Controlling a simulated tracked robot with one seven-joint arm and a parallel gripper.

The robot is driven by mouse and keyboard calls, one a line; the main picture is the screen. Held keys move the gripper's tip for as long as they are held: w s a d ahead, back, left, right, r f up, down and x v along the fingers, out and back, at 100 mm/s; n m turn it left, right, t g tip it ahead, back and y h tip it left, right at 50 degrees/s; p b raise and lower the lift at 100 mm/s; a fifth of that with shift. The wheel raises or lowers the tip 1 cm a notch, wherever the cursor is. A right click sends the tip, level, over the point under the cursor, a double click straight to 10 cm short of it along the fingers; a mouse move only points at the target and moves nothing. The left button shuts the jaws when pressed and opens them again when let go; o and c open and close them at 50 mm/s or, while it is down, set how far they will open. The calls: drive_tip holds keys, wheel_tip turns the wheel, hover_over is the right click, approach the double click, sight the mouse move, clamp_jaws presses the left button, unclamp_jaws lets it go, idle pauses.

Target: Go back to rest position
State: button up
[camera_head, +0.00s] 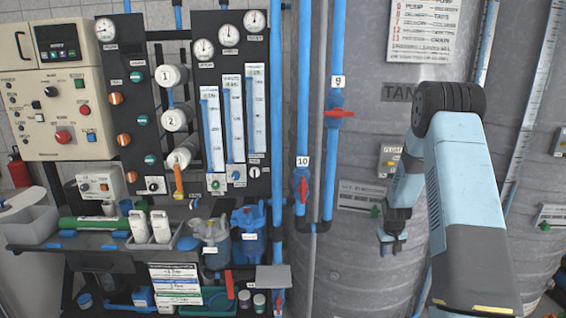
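My gripper (392,240) hangs below the wrist of my arm, right of the middle of the picture and in front of the large grey tank (370,140). It looks small and dark with pale blue fingertips. I see no object between the fingertips, but the gap between them is too small to judge. The gripper is to the right of the blue pipes with the red valve handles (341,112) and appears apart from them. My arm reaches up from the lower right and bends down at the elbow.
The osmosis rack panel (225,100) with gauges and flow meters stands at the left, beside a control box (60,90). A shelf (100,240) below holds white bottles and blue and grey jugs (248,235). Vertical blue pipes (277,120) run between rack and tank.

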drive_tip(key=s+a+r+t, duration=0.1)
drive_tip(key=s+a+r, duration=0.3)
drive_tip(key=r, duration=0.6)
drive_tip(key=s+a+r, duration=0.2)
drive_tip(key=s+r, duration=0.3)
drive_tip(key=r, duration=0.6)
drive_tip(key=s+a+r+t, duration=0.1)
drive_tip(key=s+a+r, duration=0.3)
drive_tip(key=r, duration=0.6)
drive_tip(key=s+a+r, duration=0.2)
drive_tip(key=s+r, duration=0.1)
drive_tip(key=s, duration=0.6)
drive_tip(key=s+a+r+t, duration=0.1)
drive_tip(key=s+a+r, duration=0.1)
drive_tip(key=s, duration=0.7)
drive_tip(key=s+a+r+y, duration=0.1)
drive_tip(key=s+r, duration=0.4)
drive_tip(key=s, duration=0.5)
drive_tip(key=shift+a+t, duration=0.3)
drive_tip(key=shift+a, duration=0.35)
drive_tip(key=shift+s, duration=0.2)
